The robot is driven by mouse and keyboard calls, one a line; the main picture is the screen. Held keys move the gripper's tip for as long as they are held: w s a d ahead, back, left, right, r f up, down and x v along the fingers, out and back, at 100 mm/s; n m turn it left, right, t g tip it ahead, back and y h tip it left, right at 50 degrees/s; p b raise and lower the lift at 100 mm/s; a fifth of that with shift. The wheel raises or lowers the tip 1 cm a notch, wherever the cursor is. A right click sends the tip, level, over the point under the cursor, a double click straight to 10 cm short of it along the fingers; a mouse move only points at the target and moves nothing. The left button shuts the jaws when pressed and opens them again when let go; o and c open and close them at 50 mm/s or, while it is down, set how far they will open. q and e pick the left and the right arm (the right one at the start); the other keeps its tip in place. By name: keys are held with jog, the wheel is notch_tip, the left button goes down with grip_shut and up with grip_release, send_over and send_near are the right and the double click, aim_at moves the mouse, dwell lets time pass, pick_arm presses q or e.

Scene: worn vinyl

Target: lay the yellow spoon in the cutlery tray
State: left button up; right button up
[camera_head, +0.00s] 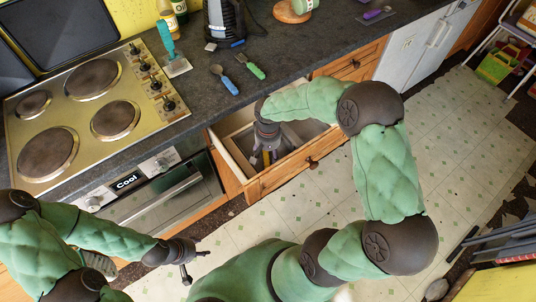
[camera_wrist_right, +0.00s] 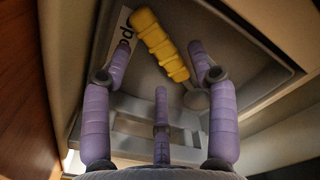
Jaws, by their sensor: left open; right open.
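The yellow spoon (camera_wrist_right: 160,45) shows in the right wrist view, with a thick ribbed yellow handle and a grey bowl end. It lies slanted inside a compartment of the grey cutlery tray (camera_wrist_right: 130,128), which sits in the open drawer. My right gripper (camera_head: 266,160) reaches down into that drawer. In the wrist view its purple fingers (camera_wrist_right: 162,62) are spread apart, with the spoon between and beyond them; I see no grip on it. The spoon is hidden in the head view. My left gripper (camera_head: 190,268) is open and empty, low in front of the oven.
The drawer (camera_head: 290,170) stands open below the dark counter (camera_head: 285,60). A blue spoon (camera_head: 224,79) and a green utensil (camera_head: 250,65) lie on the counter near its edge. The hob (camera_head: 90,110) is at the left. A kettle (camera_head: 223,20) stands at the back.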

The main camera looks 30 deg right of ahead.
notch_tip(320, 180, up, 10)
dwell(0.4)
dwell(0.4)
